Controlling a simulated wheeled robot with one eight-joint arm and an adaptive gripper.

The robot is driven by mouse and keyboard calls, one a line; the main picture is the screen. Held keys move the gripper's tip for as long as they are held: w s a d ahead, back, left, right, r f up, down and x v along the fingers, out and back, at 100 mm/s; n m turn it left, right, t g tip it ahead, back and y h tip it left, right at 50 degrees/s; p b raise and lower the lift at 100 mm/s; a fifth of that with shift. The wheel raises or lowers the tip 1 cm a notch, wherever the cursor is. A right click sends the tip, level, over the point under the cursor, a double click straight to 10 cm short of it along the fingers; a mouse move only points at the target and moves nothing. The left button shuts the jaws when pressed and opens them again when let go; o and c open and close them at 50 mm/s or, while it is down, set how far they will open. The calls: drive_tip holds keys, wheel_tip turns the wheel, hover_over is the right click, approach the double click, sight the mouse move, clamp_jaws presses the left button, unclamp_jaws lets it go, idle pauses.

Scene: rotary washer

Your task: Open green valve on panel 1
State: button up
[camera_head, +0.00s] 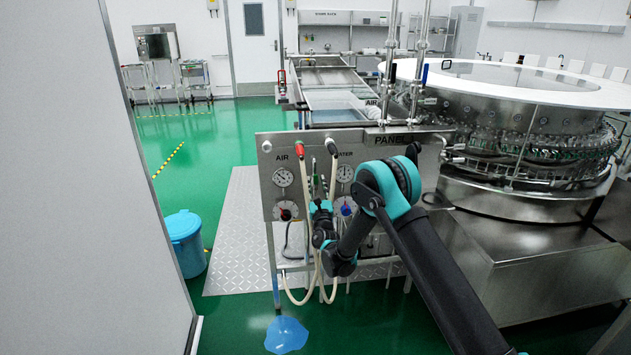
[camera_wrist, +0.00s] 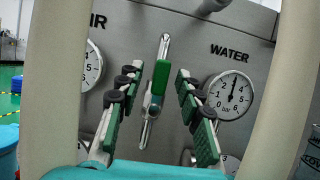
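The steel panel (camera_head: 267,190) labelled PANEL, its number partly hidden, stands in front of me with AIR and WATER gauges. The green valve (camera_wrist: 161,76) shows in the wrist view as a steel lever with a green grip, nearly upright, between the AIR and WATER sides. My gripper (camera_wrist: 159,72) is open, its green-padded fingers to the left and right of the lever, with gaps on both sides. I cannot tell how deep the fingertips reach around it.
Two cream hoses (camera_wrist: 52,90) hang close in front of the panel, one on each side of my gripper. The water gauge (camera_wrist: 230,95) is right of the fingers. A blue bin (camera_head: 186,243) and a blue puddle (camera_head: 286,335) are on the floor. A bottle washer (camera_head: 530,140) stands right.

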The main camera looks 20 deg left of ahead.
drive_tip(key=shift+v, duration=2.75)
